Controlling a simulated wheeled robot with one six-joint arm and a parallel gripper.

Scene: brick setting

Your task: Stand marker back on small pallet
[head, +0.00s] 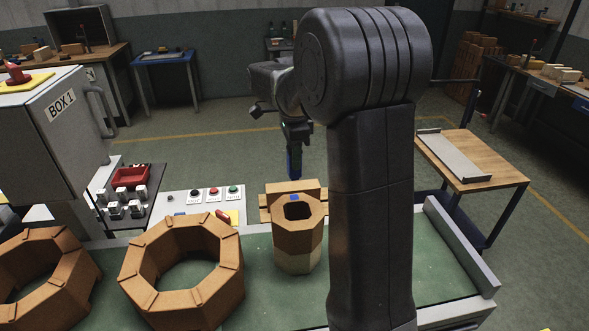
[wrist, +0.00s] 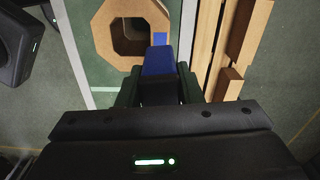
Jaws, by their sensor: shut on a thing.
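A dark blue marker (head: 294,162) is held upright in my gripper (head: 294,146), above the far side of a small octagonal brick stack. It also shows in the wrist view (wrist: 158,64), between the fingers of my gripper (wrist: 157,92), which is shut on it. The small wooden pallet (head: 265,208) lies just behind the brick stack, partly hidden by it. In the wrist view the pallet's slats (wrist: 204,45) run along the right of the marker. The marker's lower end appears clear of the pallet.
The octagonal brick stack (head: 298,212) has a hollow top with a blue patch (head: 294,197) on its rim. Larger brick rings (head: 185,262) stand left on the green table (head: 266,300). A button panel (head: 180,202) is behind. BOX 1 (head: 50,130) stands at left.

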